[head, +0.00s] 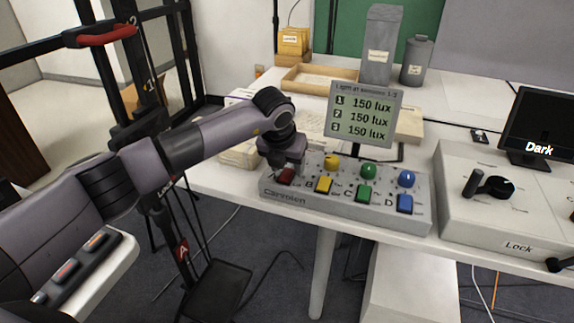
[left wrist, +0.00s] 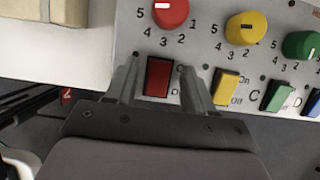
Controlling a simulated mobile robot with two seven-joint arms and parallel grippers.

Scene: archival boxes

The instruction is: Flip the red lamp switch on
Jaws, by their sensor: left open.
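The red lamp switch (left wrist: 158,77) is a red rocker on the grey control panel (head: 337,212), below a red knob (left wrist: 171,12). My left gripper (left wrist: 161,72) is open, with one finger on each side of the red switch in the left wrist view. I cannot tell whether the fingers touch the panel. In the head view my left gripper (head: 284,166) covers the red knob, and the red switch (head: 286,176) shows just below it. Yellow, green and blue switches sit to its right. My right gripper is not in view.
A display (head: 364,114) behind the panel reads 150 lux on three lines. A second grey box (head: 485,215) with a black handle and a dark screen (head: 540,125) stand at right. A wooden tray (head: 318,80) and grey containers stand at the back.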

